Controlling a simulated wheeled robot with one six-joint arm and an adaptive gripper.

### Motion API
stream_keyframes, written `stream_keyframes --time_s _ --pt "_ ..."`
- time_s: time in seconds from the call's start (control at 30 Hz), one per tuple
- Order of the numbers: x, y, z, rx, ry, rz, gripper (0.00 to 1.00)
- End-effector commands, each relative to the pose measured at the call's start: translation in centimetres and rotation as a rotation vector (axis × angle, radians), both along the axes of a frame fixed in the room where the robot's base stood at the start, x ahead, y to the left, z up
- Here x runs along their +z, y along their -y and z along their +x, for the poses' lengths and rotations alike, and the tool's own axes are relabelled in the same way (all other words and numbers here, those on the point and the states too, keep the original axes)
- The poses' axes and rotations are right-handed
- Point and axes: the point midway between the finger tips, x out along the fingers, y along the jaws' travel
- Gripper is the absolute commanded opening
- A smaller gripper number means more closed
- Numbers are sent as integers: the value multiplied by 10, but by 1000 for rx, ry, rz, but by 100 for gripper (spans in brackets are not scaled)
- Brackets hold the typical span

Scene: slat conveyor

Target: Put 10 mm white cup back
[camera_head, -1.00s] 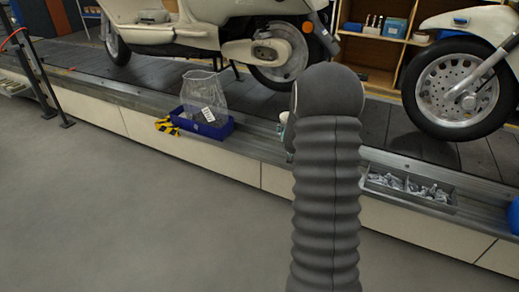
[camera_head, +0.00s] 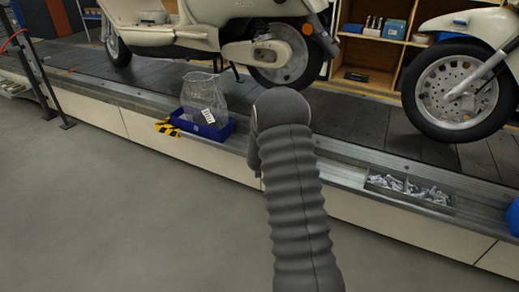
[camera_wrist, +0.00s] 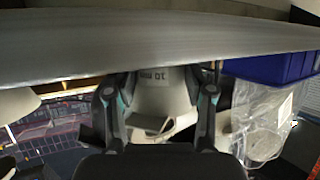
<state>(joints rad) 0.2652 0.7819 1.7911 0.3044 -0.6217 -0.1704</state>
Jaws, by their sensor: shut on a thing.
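The white cup (camera_wrist: 163,98) shows in the wrist view between the two fingers of my gripper (camera_wrist: 158,90). It bears a label reading 10 mm, upside down in this view. My gripper is shut on the cup, with one finger on each side. In the head view my arm hides both the gripper and the cup. I cannot tell from these frames whether the cup touches anything below it.
A blue tray (camera_head: 218,132) with a clear bag (camera_head: 203,92) stands on the conveyor's edge, left of my arm; the tray also shows in the wrist view (camera_wrist: 262,68). A divided metal tray (camera_head: 428,203) of bolts lies right. Scooters stand behind.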

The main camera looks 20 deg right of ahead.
Motion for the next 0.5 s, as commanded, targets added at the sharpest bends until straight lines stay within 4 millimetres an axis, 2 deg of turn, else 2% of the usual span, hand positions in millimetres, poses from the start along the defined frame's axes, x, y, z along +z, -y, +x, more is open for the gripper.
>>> stream_keyframes --time_s 0.03,0.13,0.5 --pt "-10 0 0 -1 -3 0 20" --pt "-20 0 0 0 -2 1 20" --pt "-24 0 0 0 0 0 20"
